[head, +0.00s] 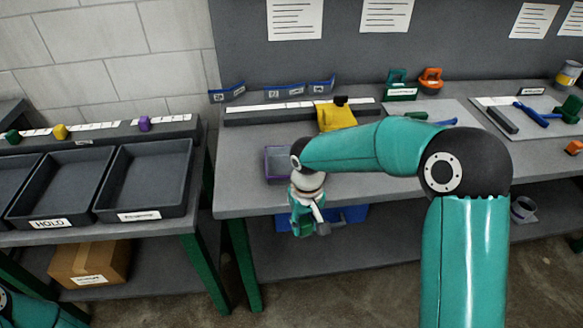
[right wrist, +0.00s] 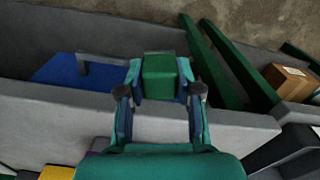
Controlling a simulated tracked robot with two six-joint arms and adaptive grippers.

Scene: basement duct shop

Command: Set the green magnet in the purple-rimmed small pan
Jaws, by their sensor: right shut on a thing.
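My right gripper (head: 308,226) points down just off the front edge of the workbench. In the right wrist view its two fingers are shut on a green block (right wrist: 159,78), the green magnet. In the head view my own wrist and fingers mostly hide the magnet. The purple-rimmed small pan (head: 275,165) sits on the bench near its front edge, behind and a little left of the gripper. My right arm covers part of the pan's right side. My left gripper is out of view; only a bit of its arm shows at the lower left.
A blue bin (head: 347,215) is below the bench front. A yellow item (head: 337,116) stands behind my arm. Green (head: 398,84) and orange (head: 431,78) clamp-like items are at the back. Dark trays (head: 148,180) fill the left table. Bench surface left of the pan is clear.

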